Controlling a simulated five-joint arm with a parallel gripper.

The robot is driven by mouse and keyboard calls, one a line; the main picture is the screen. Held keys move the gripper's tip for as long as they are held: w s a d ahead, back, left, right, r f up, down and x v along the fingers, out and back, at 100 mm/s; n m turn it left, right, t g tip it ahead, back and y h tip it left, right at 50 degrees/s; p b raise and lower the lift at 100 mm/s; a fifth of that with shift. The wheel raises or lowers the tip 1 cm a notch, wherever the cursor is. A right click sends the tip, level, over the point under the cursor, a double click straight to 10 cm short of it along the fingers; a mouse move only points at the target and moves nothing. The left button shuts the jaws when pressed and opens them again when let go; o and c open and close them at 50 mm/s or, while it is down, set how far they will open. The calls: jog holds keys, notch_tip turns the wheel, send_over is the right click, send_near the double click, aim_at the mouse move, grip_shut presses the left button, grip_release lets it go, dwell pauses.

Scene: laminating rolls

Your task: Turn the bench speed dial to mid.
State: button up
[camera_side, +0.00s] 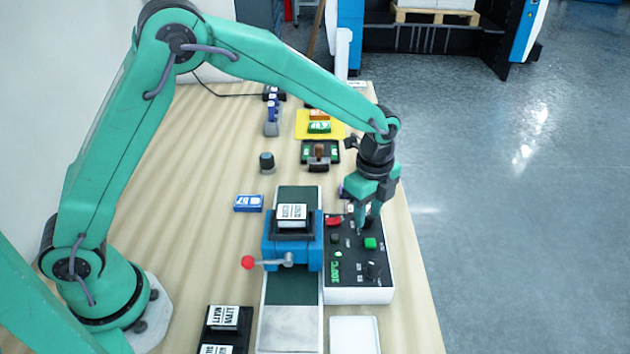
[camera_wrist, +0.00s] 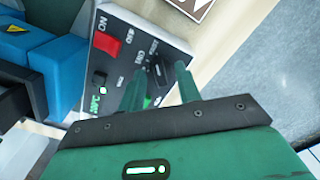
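The control box (camera_side: 358,293) has a dark top panel and white sides, at the right of the bench. Its far-end dial, a black knob (camera_wrist: 160,72), shows in the wrist view between my finger ends, with small white labels around it that I cannot read. My gripper (camera_side: 368,222) points down over the far right part of the panel, fingers apart on either side of the knob. I cannot tell whether they touch it. In the side view the fingers mostly hide this dial. Its pointer setting is not clear. Another black knob (camera_side: 373,270) is on the near part of the panel.
The panel also bears a red switch (camera_side: 333,221), a green button (camera_side: 370,243) and a green readout (camera_side: 336,271). A blue clamp unit (camera_side: 283,253) with a red-knobbed lever stands close on the left. The bench's right edge is near the box.

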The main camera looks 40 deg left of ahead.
jog(key=shift+f, duration=0.1)
grip_shut()
jog(key=shift+n, duration=0.4)
jog(key=n, duration=0.9)
dwell(0.4)
dwell(0.4)
grip_release()
